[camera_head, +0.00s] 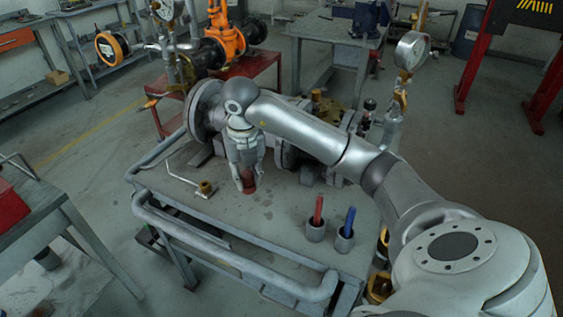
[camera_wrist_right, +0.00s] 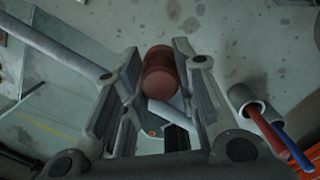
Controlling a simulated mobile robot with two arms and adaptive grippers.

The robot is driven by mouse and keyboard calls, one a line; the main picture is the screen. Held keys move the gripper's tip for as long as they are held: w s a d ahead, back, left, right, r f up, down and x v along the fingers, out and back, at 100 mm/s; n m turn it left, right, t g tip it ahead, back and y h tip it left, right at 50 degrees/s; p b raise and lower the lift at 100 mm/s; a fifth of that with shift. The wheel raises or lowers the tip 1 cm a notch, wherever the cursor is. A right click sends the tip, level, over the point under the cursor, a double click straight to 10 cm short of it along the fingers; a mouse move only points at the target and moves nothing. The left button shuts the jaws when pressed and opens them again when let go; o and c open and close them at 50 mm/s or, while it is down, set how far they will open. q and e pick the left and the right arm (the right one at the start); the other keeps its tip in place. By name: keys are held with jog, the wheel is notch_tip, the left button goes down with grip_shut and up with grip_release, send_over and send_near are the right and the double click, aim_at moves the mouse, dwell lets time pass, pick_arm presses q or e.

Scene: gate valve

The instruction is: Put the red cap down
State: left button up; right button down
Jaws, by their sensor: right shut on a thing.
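The red cap (camera_head: 248,183) is a small dark red cylinder between the fingers of my right gripper (camera_head: 247,184), low over the table's grey top. In the right wrist view the red cap (camera_wrist_right: 160,72) sits between the two fingertips of the right gripper (camera_wrist_right: 158,75), which is shut on it. I cannot tell whether the cap's underside touches the table. My left gripper is not in view.
The grey table (camera_head: 285,225) carries a brass fitting (camera_head: 206,187) with a bent rod to the left. Two grey cups hold a red-handled tool (camera_head: 318,210) and a blue-handled tool (camera_head: 349,221) at the front right. Flanged pipework (camera_head: 207,110) stands behind. Bare tabletop lies around the cap.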

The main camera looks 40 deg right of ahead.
jog(key=shift+w+d+r+m, duration=0.1)
jog(key=shift+w+d+m, duration=0.05)
jog(key=shift+m, duration=0.35)
jog(key=shift+w+d+m, duration=0.1)
jog(key=shift+d+m, duration=0.05)
jog(key=shift+m, duration=0.35)
jog(key=shift+f, duration=0.35)
notch_tip(320, 180, down, 9)
jog(key=shift+f+p, duration=0.1)
jog(key=shift+p, duration=0.2)
jog(key=c, duration=1)
grip_release()
jog(key=r, duration=0.8)
jog(key=s+r, duration=0.1)
jog(key=r, duration=0.3)
jog(key=shift+s+a+b, duration=0.1)
jog(key=shift+a+b, duration=0.2)
jog(key=shift+a, duration=0.1)
